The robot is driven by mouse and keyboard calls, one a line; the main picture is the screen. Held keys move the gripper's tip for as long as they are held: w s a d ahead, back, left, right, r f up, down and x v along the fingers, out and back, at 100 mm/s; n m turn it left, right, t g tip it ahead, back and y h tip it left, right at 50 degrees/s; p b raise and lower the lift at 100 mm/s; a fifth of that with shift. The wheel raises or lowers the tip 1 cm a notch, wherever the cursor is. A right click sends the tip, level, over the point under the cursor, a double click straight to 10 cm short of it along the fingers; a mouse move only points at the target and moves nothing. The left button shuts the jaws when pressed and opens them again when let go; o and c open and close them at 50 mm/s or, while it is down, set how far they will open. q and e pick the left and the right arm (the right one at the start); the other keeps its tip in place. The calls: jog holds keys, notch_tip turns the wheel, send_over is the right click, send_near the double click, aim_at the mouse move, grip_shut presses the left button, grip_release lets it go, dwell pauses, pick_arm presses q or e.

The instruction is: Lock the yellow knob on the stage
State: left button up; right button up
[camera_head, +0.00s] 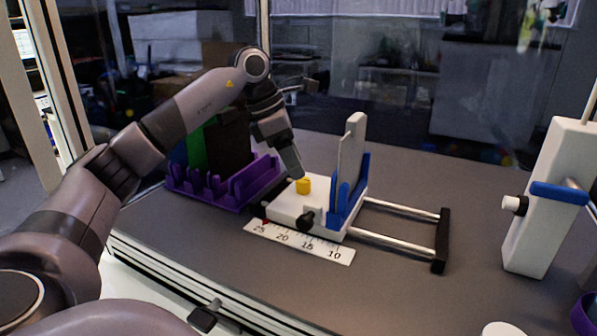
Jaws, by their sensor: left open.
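The yellow knob (303,186) stands on top of the white stage block (290,205), near its back edge. The stage (325,222) sits on two metal rails at the middle of the table, with a black knob on its front. My left gripper (293,172) reaches down from above, its tip just above and left of the yellow knob. It is open, though the gap between its fingers is hard to see from here. I cannot tell whether it touches the knob. My right gripper is out of view.
A blue holder with an upright white plate (350,150) stands right of the knob. A purple rack (222,190) is behind left. A ruler (298,243) lies in front. A white stand with a blue clamp (545,200) is at right. Grey table is clear between.

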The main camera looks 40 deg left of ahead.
pick_arm(q)
jog(key=shift+v, duration=1.7)
